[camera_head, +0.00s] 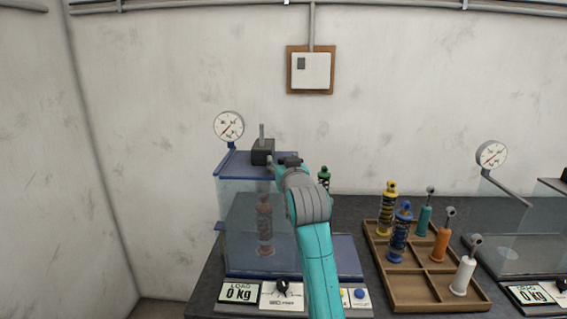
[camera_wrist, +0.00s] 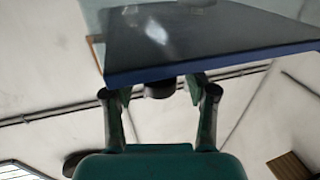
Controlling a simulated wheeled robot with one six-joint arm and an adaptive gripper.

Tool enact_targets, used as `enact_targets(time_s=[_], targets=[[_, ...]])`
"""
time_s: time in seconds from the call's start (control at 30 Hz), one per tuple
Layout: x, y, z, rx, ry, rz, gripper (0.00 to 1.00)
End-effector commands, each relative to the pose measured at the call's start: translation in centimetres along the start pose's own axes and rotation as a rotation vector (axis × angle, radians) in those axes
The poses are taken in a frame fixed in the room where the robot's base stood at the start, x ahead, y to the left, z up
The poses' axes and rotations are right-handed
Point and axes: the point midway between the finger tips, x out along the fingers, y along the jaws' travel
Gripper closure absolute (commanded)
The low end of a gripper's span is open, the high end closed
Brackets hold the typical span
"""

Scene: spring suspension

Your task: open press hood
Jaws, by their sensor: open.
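The left press has a blue top plate (camera_head: 232,164), a dark block and a transparent hood (camera_head: 240,222). A reddish spring damper (camera_head: 265,228) shows through the hood, upright inside. My gripper (camera_head: 280,163) is at the upper right of the press, by the top plate; its fingers are small and partly hidden there. In the wrist view my gripper (camera_wrist: 160,92) is open, with two dark fingers spread. A dark panel with a blue edge (camera_wrist: 215,50) lies across the fingertips and hides them partly. I cannot tell whether they touch it.
A wooden tray (camera_head: 425,290) with several coloured dampers stands on the dark table to the right. Another press with a gauge (camera_head: 491,154) is at the far right. A load display (camera_head: 238,292) sits at the left press's front.

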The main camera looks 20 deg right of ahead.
Motion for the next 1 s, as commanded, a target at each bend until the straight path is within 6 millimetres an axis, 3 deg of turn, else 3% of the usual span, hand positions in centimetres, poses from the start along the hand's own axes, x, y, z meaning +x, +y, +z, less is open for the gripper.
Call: enact_targets(time_s=[0.17, 0.4, 0.73, 0.87, 1.0], targets=[[0.0, 0.0, 0.0, 0.0, 0.0, 0.0, 0.43], [0.0, 0.0, 0.0, 0.0, 0.0, 0.0, 1.0], [-0.2, 0.8, 0.1, 0.001, -0.001, 0.001, 1.0], [-0.7, 2.8, 0.1, 0.0, -0.001, 0.004, 1.0], [-1.6, 6.2, 0.1, 0.0, -0.001, 0.007, 1.0]])
